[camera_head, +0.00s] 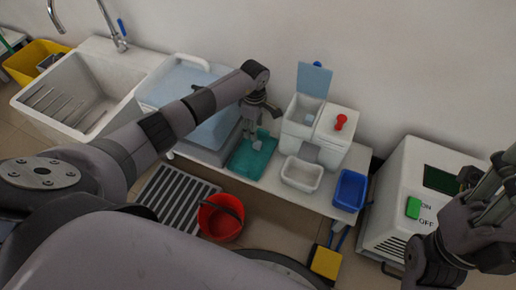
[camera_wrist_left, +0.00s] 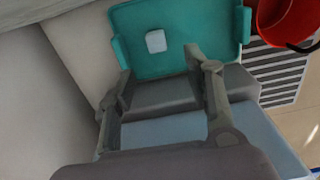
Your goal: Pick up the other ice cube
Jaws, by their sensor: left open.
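A pale, whitish ice cube (camera_wrist_left: 156,41) lies on the teal tray (camera_wrist_left: 215,22) in the left wrist view. In the head view the same cube (camera_head: 257,145) shows small on the tray (camera_head: 246,164), just below my left gripper (camera_head: 262,116). My left gripper is open and empty, its fingers apart and pointing down above the tray. In the left wrist view its fingertips (camera_wrist_left: 160,62) frame the near side of the tray, short of the cube. My right gripper (camera_head: 482,195) is at the right edge, away from the tray; its finger opening is unclear.
A white two-part box (camera_head: 330,125) with a raised blue lid and a red knob stands right of the tray. A white bin (camera_head: 301,174) and blue bin (camera_head: 350,190) are in front. A red bucket (camera_head: 221,218) is below. A blue-grey container (camera_head: 205,125) stands left.

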